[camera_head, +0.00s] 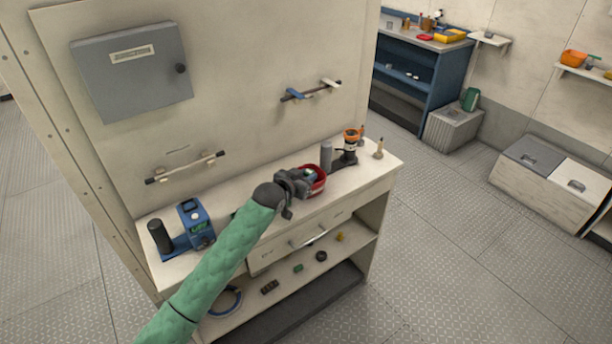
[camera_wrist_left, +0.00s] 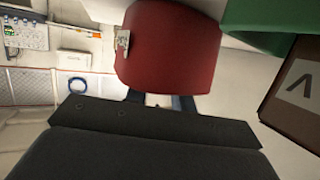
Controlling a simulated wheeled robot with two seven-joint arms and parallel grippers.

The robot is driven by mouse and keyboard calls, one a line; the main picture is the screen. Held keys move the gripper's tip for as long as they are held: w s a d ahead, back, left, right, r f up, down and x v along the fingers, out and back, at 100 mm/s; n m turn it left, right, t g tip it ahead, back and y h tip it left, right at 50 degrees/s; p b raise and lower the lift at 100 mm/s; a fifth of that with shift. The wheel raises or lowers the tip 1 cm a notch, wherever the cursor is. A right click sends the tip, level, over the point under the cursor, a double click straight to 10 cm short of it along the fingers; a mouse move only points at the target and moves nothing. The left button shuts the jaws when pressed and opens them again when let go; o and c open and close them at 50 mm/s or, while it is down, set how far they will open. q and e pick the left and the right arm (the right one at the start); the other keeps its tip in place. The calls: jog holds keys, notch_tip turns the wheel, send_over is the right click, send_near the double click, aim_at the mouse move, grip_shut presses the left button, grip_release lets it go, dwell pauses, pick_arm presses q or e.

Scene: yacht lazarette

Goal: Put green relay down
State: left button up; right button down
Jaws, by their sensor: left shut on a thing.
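My left gripper (camera_head: 304,181) is over the right part of the white worktop. It is shut on the green relay (camera_head: 309,172), a small green piece at its tip that is mostly hidden by the gripper. A red bin (camera_head: 320,184) is right beside and behind the gripper tip; I cannot tell whether the relay is inside it or above it. The red bin also shows large in the left wrist view (camera_wrist_left: 170,50), beyond the dark gripper body. My right gripper is not in view.
A blue device (camera_head: 192,228) with a black cylinder stands at the worktop's left. A grey cylinder (camera_head: 326,156) and an orange-topped device (camera_head: 350,143) stand right of the bin. Small parts lie on the shelf (camera_head: 283,290) below. Worktop (camera_head: 228,212) between is partly bare.

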pick_arm(q)
jog(key=shift+f, duration=0.25)
